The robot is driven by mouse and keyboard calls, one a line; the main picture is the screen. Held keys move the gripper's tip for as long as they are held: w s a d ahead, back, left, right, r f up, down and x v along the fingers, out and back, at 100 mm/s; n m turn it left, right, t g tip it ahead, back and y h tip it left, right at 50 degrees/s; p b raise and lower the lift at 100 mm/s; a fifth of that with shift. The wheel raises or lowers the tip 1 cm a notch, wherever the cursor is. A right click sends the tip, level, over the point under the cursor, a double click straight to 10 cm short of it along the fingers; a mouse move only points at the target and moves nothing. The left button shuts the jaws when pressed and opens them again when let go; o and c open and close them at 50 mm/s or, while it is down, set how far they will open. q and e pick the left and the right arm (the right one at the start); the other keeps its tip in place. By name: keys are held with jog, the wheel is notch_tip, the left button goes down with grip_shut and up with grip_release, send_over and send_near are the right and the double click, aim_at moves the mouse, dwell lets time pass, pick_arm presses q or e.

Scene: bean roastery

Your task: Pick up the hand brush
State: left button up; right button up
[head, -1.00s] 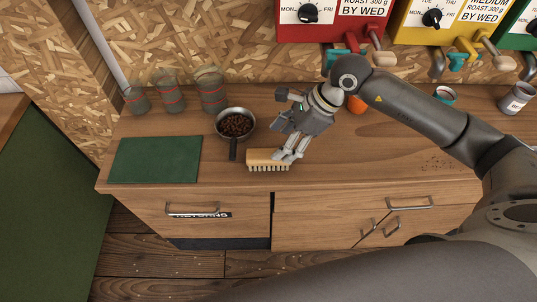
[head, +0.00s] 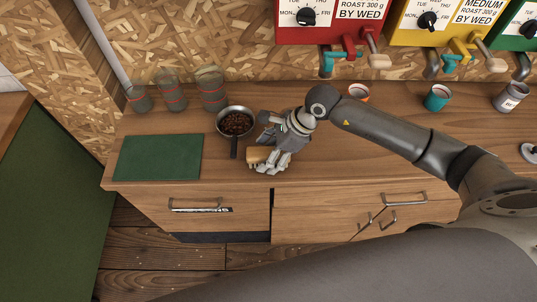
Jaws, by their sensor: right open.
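The hand brush (head: 258,155) lies on the wooden counter, close to its front edge and just right of the pan's handle. It has a light wooden back; most of it, with its bristles, is hidden behind my gripper. My right gripper (head: 268,165) is over the brush's right part, with its fingers reaching down around it. The jaws are open, and I cannot tell whether the fingers touch the brush. My left gripper is not in view.
A pan of coffee beans (head: 236,122) stands just left of the gripper. A green mat (head: 157,158) lies at the counter's left, with several glass jars (head: 172,92) behind. Cups (head: 437,98) stand below the dispensers (head: 349,20). The counter right of the brush is clear.

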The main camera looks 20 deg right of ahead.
jog(key=shift+f+b, duration=0.25)
jog(key=shift+b, duration=0.2)
dwell(0.5)
jog(key=c, duration=1.1)
jog(key=shift+c, duration=0.2)
jog(key=shift+r, duration=0.15)
